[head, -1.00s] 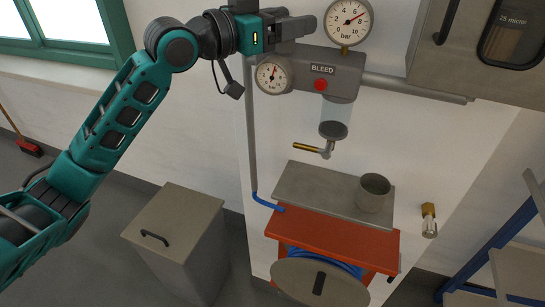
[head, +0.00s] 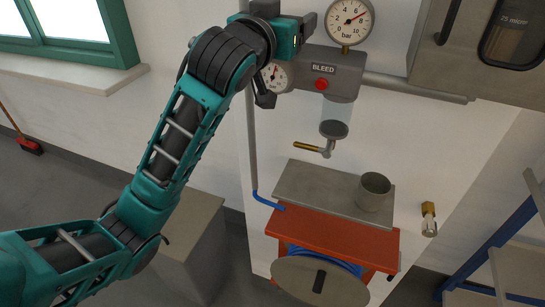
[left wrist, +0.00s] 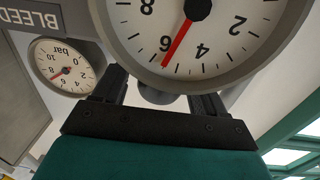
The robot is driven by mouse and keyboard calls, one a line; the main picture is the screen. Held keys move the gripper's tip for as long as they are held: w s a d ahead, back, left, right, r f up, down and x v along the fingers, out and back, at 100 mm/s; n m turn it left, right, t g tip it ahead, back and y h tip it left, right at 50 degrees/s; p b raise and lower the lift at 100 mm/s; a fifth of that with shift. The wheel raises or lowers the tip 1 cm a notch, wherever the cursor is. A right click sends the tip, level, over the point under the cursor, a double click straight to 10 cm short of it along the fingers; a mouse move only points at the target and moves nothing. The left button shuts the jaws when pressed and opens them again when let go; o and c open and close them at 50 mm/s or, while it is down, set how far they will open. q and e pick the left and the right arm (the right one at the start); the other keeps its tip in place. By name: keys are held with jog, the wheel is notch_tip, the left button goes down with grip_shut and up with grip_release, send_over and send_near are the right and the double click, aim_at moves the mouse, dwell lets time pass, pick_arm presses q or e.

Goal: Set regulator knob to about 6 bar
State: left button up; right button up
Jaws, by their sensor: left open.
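The regulator block (head: 343,78) is on the wall with a BLEED label. The gauge left of it (head: 277,78) is partly covered by my arm. Close in the left wrist view, upside down, this gauge (left wrist: 225,35) has its red needle between 4 and 6, just short of 6. My left gripper (head: 307,27) is open above the block. In the left wrist view its fingers (left wrist: 160,92) stand on either side of a grey rounded piece, perhaps the knob, mostly hidden by the gauge; contact cannot be told. My right gripper is out of view.
An upper gauge (head: 349,19) is close to my left gripper. A red button (head: 321,85) and a bowl with a brass-handled drain (head: 334,130) are on the block. A cabinet (head: 470,50) is right.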

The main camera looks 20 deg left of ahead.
pick_arm(q)
jog(key=n+y, duration=0.2)
jog(key=y, duration=0.2)
jog(key=shift+n, duration=0.4)
jog(key=s+d+b, duration=0.1)
jog(key=s+d, duration=0.1)
jog(key=s, duration=1.1)
notch_tip(320, 180, down, 28)
jog(key=w+m+g+h+b, duration=0.1)
jog(key=w+m+g+h, duration=0.1)
jog(key=m+g+h, duration=0.1)
jog(key=shift+a+m+g+h+b, duration=0.25)
jog(key=shift+m+g+h+b, duration=0.1)
jog(key=shift+m+g, duration=0.6)
jog(key=shift+f, duration=0.1)
